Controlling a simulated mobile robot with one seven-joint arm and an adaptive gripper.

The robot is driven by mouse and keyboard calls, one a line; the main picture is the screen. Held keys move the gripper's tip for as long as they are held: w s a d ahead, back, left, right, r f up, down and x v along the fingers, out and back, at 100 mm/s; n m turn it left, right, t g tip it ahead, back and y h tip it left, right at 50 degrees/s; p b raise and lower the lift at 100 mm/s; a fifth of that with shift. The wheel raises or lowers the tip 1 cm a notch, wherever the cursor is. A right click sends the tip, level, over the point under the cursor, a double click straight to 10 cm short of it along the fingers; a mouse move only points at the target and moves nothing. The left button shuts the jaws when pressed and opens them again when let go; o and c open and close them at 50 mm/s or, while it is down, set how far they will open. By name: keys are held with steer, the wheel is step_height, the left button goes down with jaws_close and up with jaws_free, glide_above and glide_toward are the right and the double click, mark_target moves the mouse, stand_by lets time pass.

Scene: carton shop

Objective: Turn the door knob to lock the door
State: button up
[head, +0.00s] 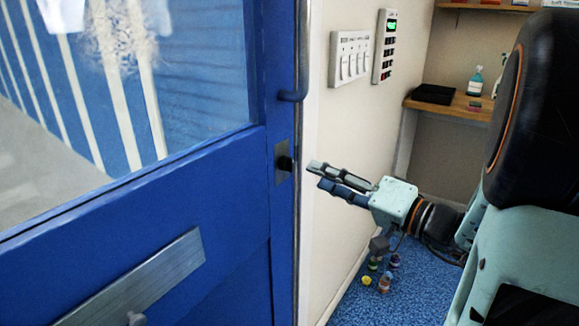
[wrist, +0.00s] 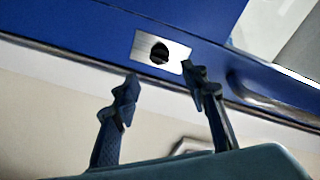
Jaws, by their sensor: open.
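A dark door knob (head: 286,164) sits on a small metal plate (head: 279,150) near the right edge of the blue door (head: 180,200). My gripper (head: 314,175) is just to the right of the knob, its fingers pointing left towards it and apart from it. In the wrist view the knob (wrist: 159,53) shows black on its silver plate (wrist: 143,46), beyond and between the two fingertips. My gripper (wrist: 161,78) is open and holds nothing there.
A curved metal handle (head: 301,60) runs along the door edge above the knob. Switch panels (head: 350,58) are on the pale wall to the right. Small coloured bottles (head: 384,283) stand on the blue floor below my gripper. A wooden shelf (head: 455,106) is farther back.

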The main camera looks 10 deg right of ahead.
mark_target(292, 165)
steer(key=x, duration=0.8)
steer(key=shift+c, duration=0.3)
jaws_close()
steer(key=shift+m, duration=0.4)
steer(key=shift+w+d+r+m+g+y+p, duration=0.15)
steer(key=shift+m+g+p, duration=0.55)
steer(key=shift+m, duration=1.85)
steer(key=shift+s+f+m+g+y+p, duration=0.1)
steer(key=shift+m+g+p, duration=0.15)
steer(key=shift+m+p, duration=1.65)
steer(key=shift+w+d+r+m+g+y+p, duration=0.2)
steer(key=shift+m+g, duration=0.25)
steer(key=shift+m, duration=2.8)
steer(key=shift+s+a+f, duration=0.15)
steer(key=shift+f, duration=0.05)
